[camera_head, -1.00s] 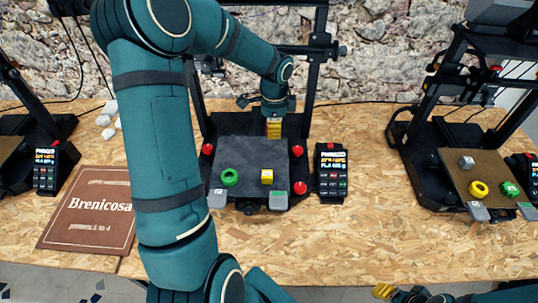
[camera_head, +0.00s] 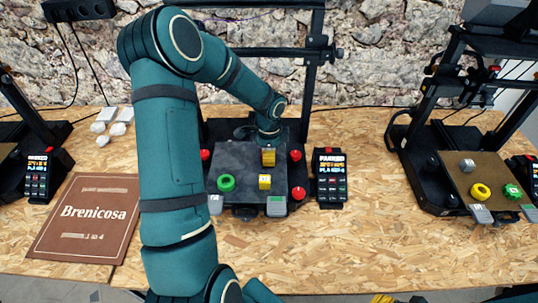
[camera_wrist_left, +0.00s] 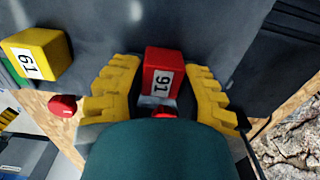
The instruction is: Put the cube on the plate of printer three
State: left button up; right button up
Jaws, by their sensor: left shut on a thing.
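My left gripper (camera_head: 268,157) is over the back right part of the dark plate (camera_head: 236,160) of the middle printer. In the left wrist view its yellow fingers (camera_wrist_left: 154,100) are shut on a red cube (camera_wrist_left: 163,72) with a white number label. The cube is hidden in the head view. I cannot tell whether it touches the plate. Only a yellow tip of my right gripper (camera_head: 381,299) shows at the bottom edge.
Red knobs (camera_head: 298,193) flank the middle plate, with a control box (camera_head: 330,178) to its right. A brown Brenicosa board (camera_head: 88,216) lies left.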

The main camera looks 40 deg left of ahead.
pick_arm(q)
jog(key=o, duration=0.4)
jog(key=shift+f, duration=0.1)
jog(key=o, duration=0.4)
jog(key=shift+r, duration=0.45)
notch_tip(320, 180, up, 12)
jog(key=p, duration=0.2)
jog(key=shift+f, duration=0.25)
